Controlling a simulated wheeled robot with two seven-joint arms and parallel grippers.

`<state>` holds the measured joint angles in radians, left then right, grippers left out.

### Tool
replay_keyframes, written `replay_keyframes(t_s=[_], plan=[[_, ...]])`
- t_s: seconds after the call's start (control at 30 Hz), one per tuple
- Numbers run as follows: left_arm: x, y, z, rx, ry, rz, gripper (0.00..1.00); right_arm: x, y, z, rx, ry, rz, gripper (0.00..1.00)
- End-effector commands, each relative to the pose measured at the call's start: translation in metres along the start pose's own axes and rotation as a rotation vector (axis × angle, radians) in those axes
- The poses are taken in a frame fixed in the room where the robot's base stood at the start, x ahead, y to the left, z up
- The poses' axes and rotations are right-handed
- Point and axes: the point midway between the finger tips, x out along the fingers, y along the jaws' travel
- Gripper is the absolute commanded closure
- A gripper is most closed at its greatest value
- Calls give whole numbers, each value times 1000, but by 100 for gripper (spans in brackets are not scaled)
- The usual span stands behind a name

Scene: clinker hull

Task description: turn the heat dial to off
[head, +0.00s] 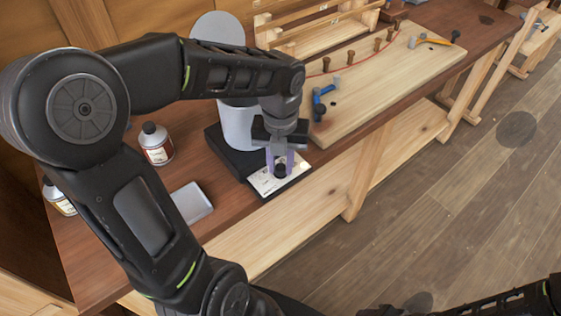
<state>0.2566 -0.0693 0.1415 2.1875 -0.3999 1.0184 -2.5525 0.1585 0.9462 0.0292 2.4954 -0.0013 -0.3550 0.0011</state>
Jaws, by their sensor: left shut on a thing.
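The heat dial (281,171) is a small dark knob on a white panel (265,184) at the front of a black-based device with a grey cylinder (237,128). My left gripper (280,164) points down over the panel, and its fingers are shut on the dial. The fingers hide part of the knob, and I cannot read its setting. My right gripper does not show; only dark parts of my right arm appear at the bottom right.
A wooden board (400,84) with pegs, a red line, a blue tool (320,101) and a hammer-like tool (439,40) lies to the right. Floor is open at right.

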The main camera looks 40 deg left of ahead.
Motion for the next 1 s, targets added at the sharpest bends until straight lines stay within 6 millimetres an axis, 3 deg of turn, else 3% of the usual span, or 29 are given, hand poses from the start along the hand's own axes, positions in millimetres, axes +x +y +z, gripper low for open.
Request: replay_keyframes(t_s=[0.17,0.67,1.0], plan=[[0,0,0,0,0,0,100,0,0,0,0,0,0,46],[-1,0,0,-29,-1,0,100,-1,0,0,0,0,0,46],[-1,0,0,-196,-1,0,100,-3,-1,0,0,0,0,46]])
